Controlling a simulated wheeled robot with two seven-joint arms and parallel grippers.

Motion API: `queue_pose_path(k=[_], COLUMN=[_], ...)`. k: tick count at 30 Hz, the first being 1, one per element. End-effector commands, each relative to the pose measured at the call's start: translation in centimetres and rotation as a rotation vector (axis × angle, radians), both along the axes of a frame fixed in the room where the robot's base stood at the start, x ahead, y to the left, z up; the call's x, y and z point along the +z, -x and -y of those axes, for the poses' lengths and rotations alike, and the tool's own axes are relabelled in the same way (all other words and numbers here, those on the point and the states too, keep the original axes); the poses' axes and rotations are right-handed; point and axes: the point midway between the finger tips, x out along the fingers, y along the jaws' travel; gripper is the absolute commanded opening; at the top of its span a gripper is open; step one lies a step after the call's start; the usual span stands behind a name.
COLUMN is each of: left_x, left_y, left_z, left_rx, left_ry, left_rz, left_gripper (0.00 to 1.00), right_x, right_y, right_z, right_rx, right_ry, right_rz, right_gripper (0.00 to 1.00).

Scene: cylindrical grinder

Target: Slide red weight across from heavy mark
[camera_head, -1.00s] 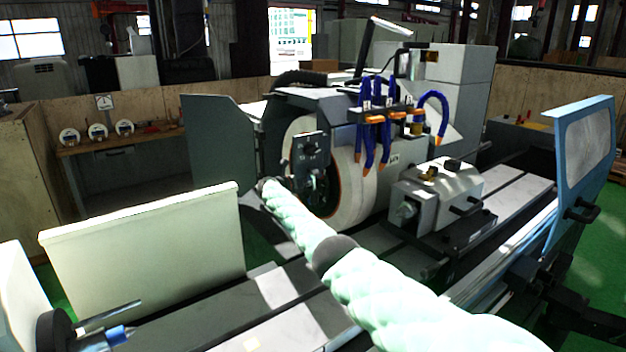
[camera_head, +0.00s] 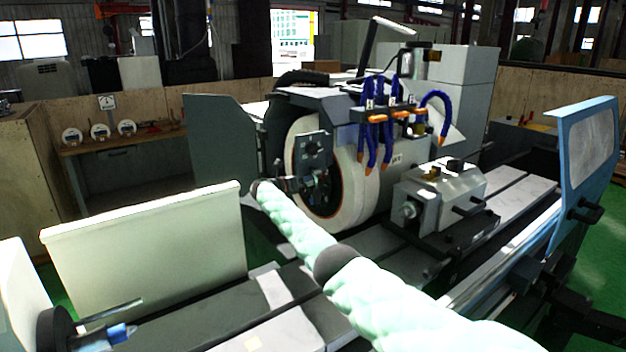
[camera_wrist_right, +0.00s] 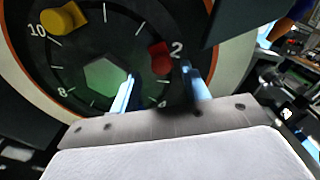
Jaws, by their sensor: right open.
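The red weight (camera_wrist_right: 160,58) sits on the dark dial of the wheel, close to the numeral 2 in the right wrist view. A yellow weight (camera_wrist_right: 63,18) sits on the same dial near the 10. My right gripper (camera_wrist_right: 160,85) is open, its two bluish fingers either side of the red weight's line and the weight just beyond the tips. I cannot tell whether they touch it. In the head view my right gripper (camera_head: 296,184) is in front of the grinding wheel (camera_head: 345,205), and the red weight cannot be made out. No heavy mark is discernible. My left gripper is out of view.
A grey workhead (camera_head: 440,195) stands on the machine table at right. A pale guard panel (camera_head: 145,240) stands at left.

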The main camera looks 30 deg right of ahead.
Motion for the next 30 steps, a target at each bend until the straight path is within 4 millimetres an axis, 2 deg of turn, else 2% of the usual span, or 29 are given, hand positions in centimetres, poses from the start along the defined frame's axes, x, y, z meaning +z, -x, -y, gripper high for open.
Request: queue_pose_path(k=[6, 12, 30], left_x=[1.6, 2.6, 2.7], left_y=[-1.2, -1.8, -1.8], left_z=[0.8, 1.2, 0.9], left_rx=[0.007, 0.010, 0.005], left_ry=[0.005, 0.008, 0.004], left_rz=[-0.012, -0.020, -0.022], left_gripper=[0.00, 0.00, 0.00], right_x=[-0.2, -0.1, 0.1], right_y=[0.1, 0.3, 0.2], right_z=[-3.3, -4.8, -4.8], right_rx=[0.001, 0.001, 0.001], right_ry=[0.000, 0.001, -0.002], right_rz=[0.001, 0.000, 0.009], right_gripper=[0.46, 0.46, 0.46])
